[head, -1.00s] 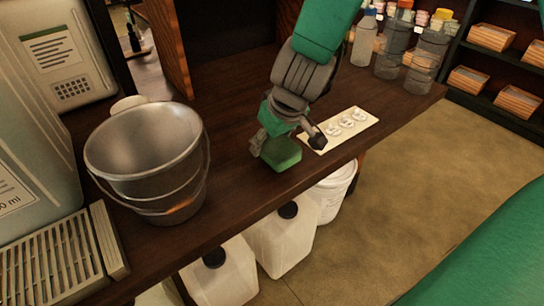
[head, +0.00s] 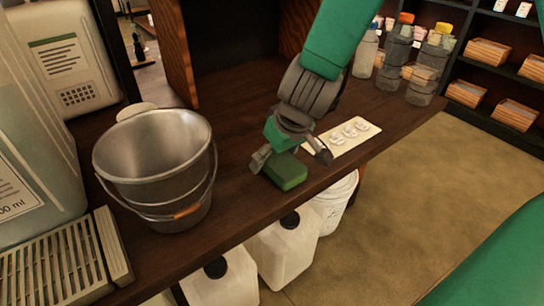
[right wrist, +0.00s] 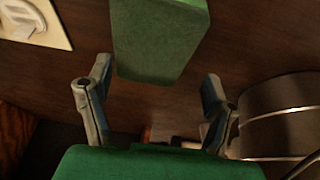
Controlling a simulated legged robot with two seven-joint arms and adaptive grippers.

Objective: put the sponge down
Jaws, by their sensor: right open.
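The green sponge (head: 286,171) lies on the dark wooden counter, near its front edge, to the right of the metal bucket. My right gripper (head: 292,158) is just above and behind it with its fingers spread. In the right wrist view the sponge (right wrist: 160,38) lies ahead of the open fingers (right wrist: 155,100), and neither finger appears to touch it. My left gripper is not in view.
A metal bucket (head: 155,160) stands on the counter at the left. A pale card with small white pieces (head: 342,137) lies right of my gripper. Clear bottles (head: 394,52) stand at the counter's far end. White jugs (head: 283,250) stand below the front edge.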

